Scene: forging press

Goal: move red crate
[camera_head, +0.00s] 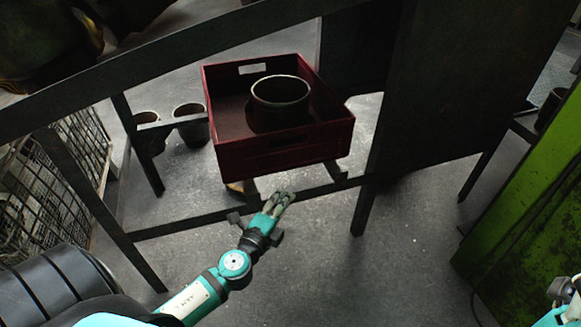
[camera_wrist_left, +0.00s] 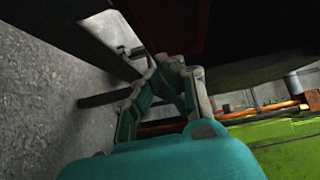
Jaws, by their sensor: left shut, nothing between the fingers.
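The red crate (camera_head: 285,150) sits on a dark metal frame in the middle of the head view, with a cut-out handle in its far wall. A round pot (camera_head: 280,100) stands inside it. My left gripper (camera_head: 282,197) is just in front of and below the crate's near wall, apart from it in the head view. In the left wrist view its fingers (camera_wrist_left: 170,62) come together with nothing between them. A dark red surface at the top of the left wrist view is probably the crate's underside. Of my right arm, only a part shows at the lower right edge; its fingers are not visible.
Dark metal frame bars (camera_head: 190,220) run below and in front of the crate. A dark panel (camera_head: 450,80) stands to its right. Two pots (camera_head: 190,125) and a wire cage (camera_head: 55,180) are at left. A green machine (camera_head: 530,210) stands at right. Grey floor is open below.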

